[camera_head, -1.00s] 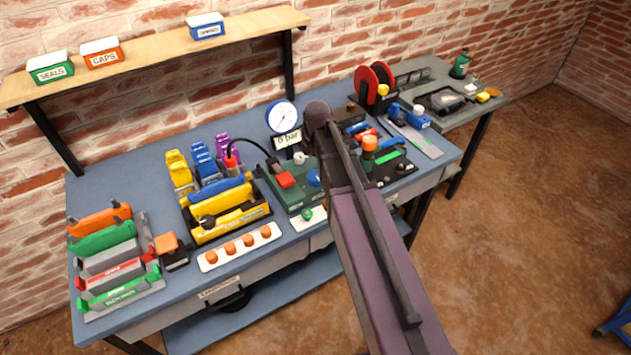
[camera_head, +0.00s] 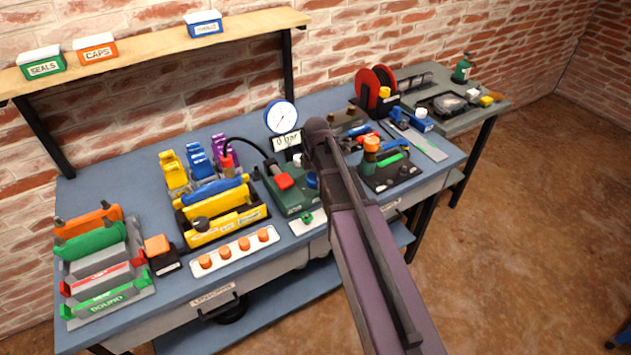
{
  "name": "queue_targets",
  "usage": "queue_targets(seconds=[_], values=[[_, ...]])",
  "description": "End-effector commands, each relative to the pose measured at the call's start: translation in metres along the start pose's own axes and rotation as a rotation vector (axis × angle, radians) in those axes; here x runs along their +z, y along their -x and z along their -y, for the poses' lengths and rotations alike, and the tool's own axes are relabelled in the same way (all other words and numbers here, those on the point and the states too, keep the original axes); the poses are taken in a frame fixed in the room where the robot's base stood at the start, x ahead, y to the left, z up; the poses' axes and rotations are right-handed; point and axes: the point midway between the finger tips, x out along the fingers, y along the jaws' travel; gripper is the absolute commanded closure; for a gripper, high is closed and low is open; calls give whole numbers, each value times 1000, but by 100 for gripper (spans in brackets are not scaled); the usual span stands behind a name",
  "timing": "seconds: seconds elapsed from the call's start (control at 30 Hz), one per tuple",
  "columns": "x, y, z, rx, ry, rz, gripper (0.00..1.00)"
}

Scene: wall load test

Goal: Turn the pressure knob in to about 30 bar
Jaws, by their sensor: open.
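A green pump unit (camera_head: 291,196) with a red block (camera_head: 284,181) on top stands mid-bench. A round blue-rimmed gauge (camera_head: 281,116) with a white face stands behind it, above a display (camera_head: 286,141) that reads 0 bar. A blue knob-like part (camera_head: 312,180) shows at the unit's right side, partly covered by my arm. I cannot tell for sure whether it is the pressure knob. My arm reaches up from the bottom, and its dark rounded joint is just right of the display. My gripper's fingers do not show.
A yellow crate (camera_head: 222,229) with a blue handle and a strip of orange caps (camera_head: 238,247) are left of the pump. An orange-topped device (camera_head: 388,171) and a red reel (camera_head: 373,86) stand to the right. A shelf (camera_head: 140,53) overhangs the back left.

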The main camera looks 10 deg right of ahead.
Motion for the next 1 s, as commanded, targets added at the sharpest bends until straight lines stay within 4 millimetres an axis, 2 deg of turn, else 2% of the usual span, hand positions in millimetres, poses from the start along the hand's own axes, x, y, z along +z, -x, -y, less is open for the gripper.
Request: queue_targets(seconds=[0.33,0.5,0.57,1.0], values=[[0,-1,0,0,0,0,0],[0,-1,0,0,0,0,50],[0,-1,0,0,0,0,67],[0,-1,0,-1,-43,2,67]])
